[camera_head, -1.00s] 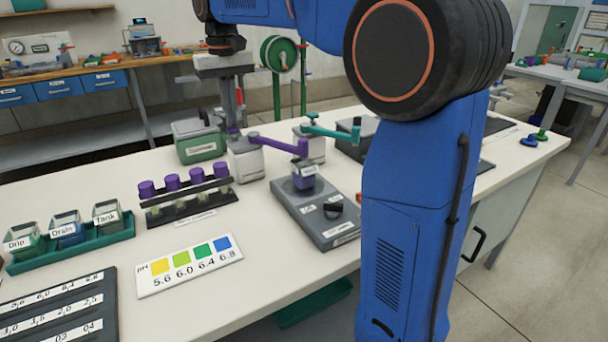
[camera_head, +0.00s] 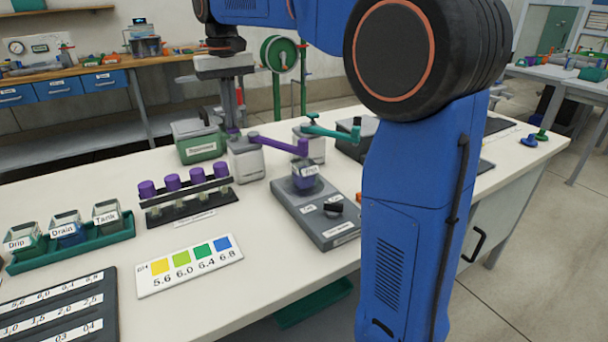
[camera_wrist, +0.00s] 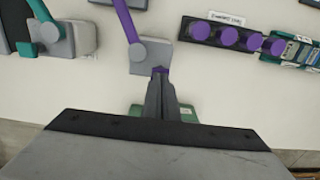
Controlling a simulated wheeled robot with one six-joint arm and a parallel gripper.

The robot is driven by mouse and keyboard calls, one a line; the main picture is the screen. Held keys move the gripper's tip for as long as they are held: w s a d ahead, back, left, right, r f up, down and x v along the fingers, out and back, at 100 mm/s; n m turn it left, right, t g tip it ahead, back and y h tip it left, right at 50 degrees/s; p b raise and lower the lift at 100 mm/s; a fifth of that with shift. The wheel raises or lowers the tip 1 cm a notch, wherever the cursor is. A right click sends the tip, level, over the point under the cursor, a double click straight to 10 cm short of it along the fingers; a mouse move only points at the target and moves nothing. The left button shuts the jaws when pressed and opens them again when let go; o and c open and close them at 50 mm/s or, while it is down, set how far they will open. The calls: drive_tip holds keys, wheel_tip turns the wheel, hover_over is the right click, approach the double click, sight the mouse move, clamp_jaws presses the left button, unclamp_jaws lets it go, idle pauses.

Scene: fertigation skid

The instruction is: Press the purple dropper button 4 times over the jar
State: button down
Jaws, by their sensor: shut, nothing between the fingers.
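The purple dropper is a grey block (camera_head: 246,160) with a purple arm (camera_head: 278,145) reaching right. The end of its arm is over the small labelled jar (camera_head: 304,176), which stands on a grey plate unit. The purple button (camera_head: 232,132) is at the block's back left edge; it also shows as a small purple patch in the wrist view (camera_wrist: 160,70). My gripper (camera_head: 233,124) is shut and empty, pointing down, with its tips at the button. In the wrist view the fingertips (camera_wrist: 160,78) partly hide the button. I cannot tell whether they touch or press it.
A teal-armed dropper (camera_head: 310,148) stands just right of the purple one. A green-based container (camera_head: 200,150) is close behind my gripper. A rack of purple-capped vials (camera_head: 190,205) stands to the left.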

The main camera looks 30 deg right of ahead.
drive_tip(key=shift+f, duration=0.2)
drive_tip(key=shift+f, duration=0.6)
drive_tip(key=shift+r, duration=1.2)
drive_tip(key=shift+r, duration=0.1)
drive_tip(key=shift+r, duration=2.9)
